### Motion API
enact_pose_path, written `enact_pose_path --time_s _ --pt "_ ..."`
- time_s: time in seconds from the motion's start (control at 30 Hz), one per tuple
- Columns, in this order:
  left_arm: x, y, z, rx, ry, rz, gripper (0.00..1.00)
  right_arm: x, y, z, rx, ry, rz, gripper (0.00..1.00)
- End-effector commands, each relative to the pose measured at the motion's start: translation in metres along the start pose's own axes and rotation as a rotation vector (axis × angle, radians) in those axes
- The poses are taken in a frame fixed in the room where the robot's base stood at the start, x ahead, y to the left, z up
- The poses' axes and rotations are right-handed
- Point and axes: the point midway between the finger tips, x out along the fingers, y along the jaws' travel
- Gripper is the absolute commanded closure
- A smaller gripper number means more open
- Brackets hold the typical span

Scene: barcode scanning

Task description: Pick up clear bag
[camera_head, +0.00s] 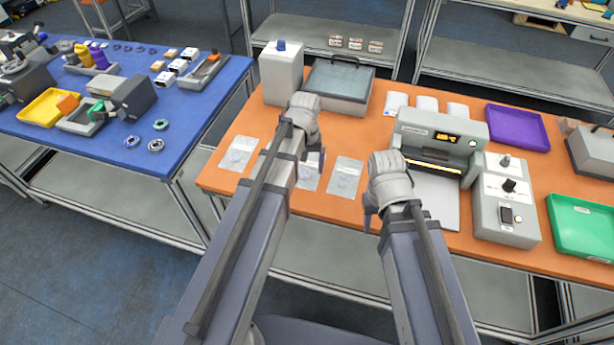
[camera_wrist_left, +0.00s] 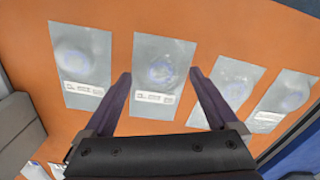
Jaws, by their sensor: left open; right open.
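Several flat clear bags with white labels lie in a row on the orange table (camera_head: 222,182). In the head view, one clear bag (camera_head: 238,154) is left of my left arm, one (camera_head: 309,180) is partly hidden by my left gripper (camera_head: 312,156), and one (camera_head: 346,177) lies to its right. The left wrist view shows the row fully: my left gripper (camera_wrist_left: 161,74) is open, its fingers either side of one clear bag (camera_wrist_left: 160,62), apparently above it. Other bags (camera_wrist_left: 84,62) (camera_wrist_left: 232,82) (camera_wrist_left: 284,98) flank it. My right gripper (camera_head: 372,208) is open and empty near the table's front edge.
Behind are a grey box (camera_head: 281,75), a lidded tray (camera_head: 338,88), white packets (camera_head: 427,104) and a sealing machine (camera_head: 440,135) with a control box (camera_head: 506,212). A purple tray (camera_head: 518,127) and green tray (camera_head: 583,228) are right. A blue table (camera_head: 190,110) stands left.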

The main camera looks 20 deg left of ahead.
Motion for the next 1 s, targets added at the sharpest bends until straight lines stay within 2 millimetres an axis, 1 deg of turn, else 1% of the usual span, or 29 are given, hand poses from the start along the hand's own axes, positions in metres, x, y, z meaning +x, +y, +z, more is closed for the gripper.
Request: enact_pose_path --time_s 0.03,0.1,0.2,0.4,0.47,1.0 --pt "0.0135 -0.0003 0.0002 0.000 0.000 0.000 0.07 0.0134 -0.0013 -0.0008 0.000 0.000 0.000 0.50" --pt "0.0192 -0.0004 0.0003 0.000 0.000 0.000 0.07 0.0190 -0.0018 -0.0011 0.000 0.000 0.000 0.50" --pt "0.0214 -0.0005 0.0003 0.000 0.000 0.000 0.07 0.0212 -0.0020 -0.0012 0.000 0.000 0.000 0.50" --pt "0.0193 -0.0005 0.0003 0.000 0.000 0.000 0.07 0.0192 -0.0018 -0.0011 0.000 0.000 0.000 0.50" --pt "0.0193 -0.0005 0.0003 0.000 0.000 0.000 0.13 0.0192 -0.0018 -0.0011 0.000 0.000 0.000 0.50" --pt "0.0194 -0.0005 0.0003 0.000 0.000 0.000 0.73 0.0193 -0.0018 -0.0011 0.000 0.000 0.000 0.50"
